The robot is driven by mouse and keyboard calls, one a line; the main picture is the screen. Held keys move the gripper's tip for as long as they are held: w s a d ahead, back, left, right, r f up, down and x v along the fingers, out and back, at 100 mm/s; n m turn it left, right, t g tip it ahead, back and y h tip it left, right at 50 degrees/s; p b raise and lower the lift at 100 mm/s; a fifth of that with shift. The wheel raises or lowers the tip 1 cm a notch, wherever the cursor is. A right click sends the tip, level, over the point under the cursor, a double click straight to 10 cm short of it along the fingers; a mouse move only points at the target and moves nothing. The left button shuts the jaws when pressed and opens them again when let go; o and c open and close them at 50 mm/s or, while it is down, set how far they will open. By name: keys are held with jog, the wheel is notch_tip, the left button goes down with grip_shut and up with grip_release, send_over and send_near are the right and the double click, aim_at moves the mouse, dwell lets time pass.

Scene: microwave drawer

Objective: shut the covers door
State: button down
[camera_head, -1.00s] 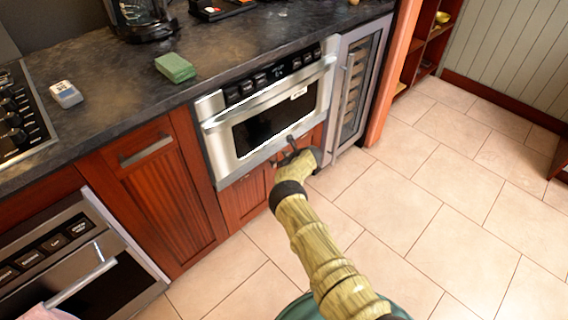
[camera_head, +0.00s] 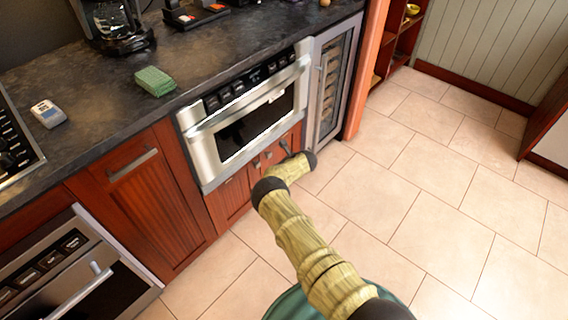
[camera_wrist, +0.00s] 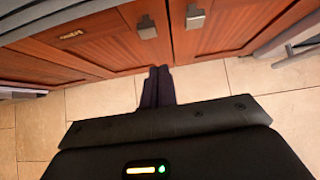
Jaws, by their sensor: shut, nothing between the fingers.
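Two red-brown wooden doors sit low under the microwave. In the wrist view the left door (camera_wrist: 100,42) bears a small label too blurred to read and a square grey handle (camera_wrist: 147,27). The right door (camera_wrist: 228,27) has its own grey handle (camera_wrist: 195,17). The doors meet near the picture's middle; I cannot tell whether either stands slightly ajar. My gripper (camera_wrist: 157,72) is shut and empty, its fingers below the handles near the doors' lower edges. In the head view my gripper (camera_head: 286,148) is in front of the cabinet's right part; my arm hides some of it.
The microwave drawer (camera_head: 215,150) is above the doors, with a glass-fronted cooler (camera_head: 325,90) to the right. Another wooden cabinet (camera_head: 150,210) and an oven (camera_head: 85,270) are to the left. The tiled floor (camera_head: 430,190) at right is clear.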

jog(key=p+v, duration=0.1)
jog(key=v, duration=0.6)
jog(key=shift+a+p, duration=0.15)
jog(key=shift+p, duration=0.15)
jog(key=w+d+r+m+t+h, duration=0.3)
jog(key=d+r+m+t+h, duration=0.25)
jog(key=d+r+m, duration=1)
jog(key=s+d+r+m+g+h, duration=0.35)
jog(key=s+r+m, duration=0.4)
jog(key=m, duration=0.65)
jog(key=s+a+r+m+g+y, duration=0.15)
jog(key=s+a+r+m, duration=0.3)
jog(key=s, duration=0.65)
jog(key=s+a+r+m+g, duration=0.25)
jog(key=s+m, duration=0.35)
jog(key=s, duration=0.4)
jog(key=s+a+r+m+g+y, duration=0.15)
jog(key=s+a+r+m, duration=0.3)
jog(key=s, duration=0.65)
notch_tip(320, 180, up, 20)
jog(key=p, duration=2)
jog(key=shift+w+d+f+p, duration=0.2)
jog(key=shift+w+d+p, duration=0.1)
jog(key=shift+d, duration=0.15)
